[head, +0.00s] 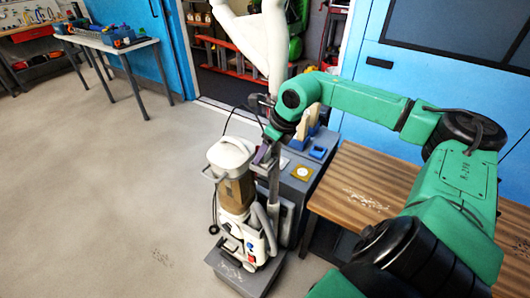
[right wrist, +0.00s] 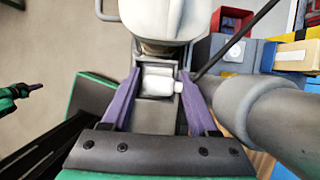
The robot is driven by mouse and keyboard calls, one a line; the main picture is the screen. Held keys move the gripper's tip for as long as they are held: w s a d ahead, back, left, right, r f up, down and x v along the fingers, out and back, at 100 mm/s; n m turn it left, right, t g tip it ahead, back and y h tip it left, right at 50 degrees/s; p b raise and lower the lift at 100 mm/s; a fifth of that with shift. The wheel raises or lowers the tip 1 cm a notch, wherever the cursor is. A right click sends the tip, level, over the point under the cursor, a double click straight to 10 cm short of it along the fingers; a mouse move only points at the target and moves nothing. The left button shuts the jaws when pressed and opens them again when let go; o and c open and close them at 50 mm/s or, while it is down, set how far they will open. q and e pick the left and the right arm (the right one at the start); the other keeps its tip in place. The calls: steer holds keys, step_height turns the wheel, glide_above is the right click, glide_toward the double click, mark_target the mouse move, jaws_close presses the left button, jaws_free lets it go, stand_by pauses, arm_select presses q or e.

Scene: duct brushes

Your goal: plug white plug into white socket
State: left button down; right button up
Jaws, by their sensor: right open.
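My right gripper (head: 268,152) is beside the white-and-brown machine (head: 236,185) in the head view. In the right wrist view its purple fingers (right wrist: 160,100) are open, one on each side of a small white piece (right wrist: 158,82) that looks like the white plug. The piece sits in a grey recess below the machine's light top; whether a finger touches it I cannot tell. A green part with a dark tip (right wrist: 22,90), seemingly my left gripper, shows at the left edge of that view; its jaws are unclear. I cannot make out the white socket for certain.
A grey cabinet (head: 296,186) with blue and yellow pieces stands right of the machine. A wooden table (head: 352,190) is under my right arm. A thick grey tube (right wrist: 265,108) runs close to the right finger.

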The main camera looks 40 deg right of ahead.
steer(key=shift+s, duration=0.1)
steer(key=shift+c, duration=0.9)
jaws_close()
steer(key=shift+r, duration=0.1)
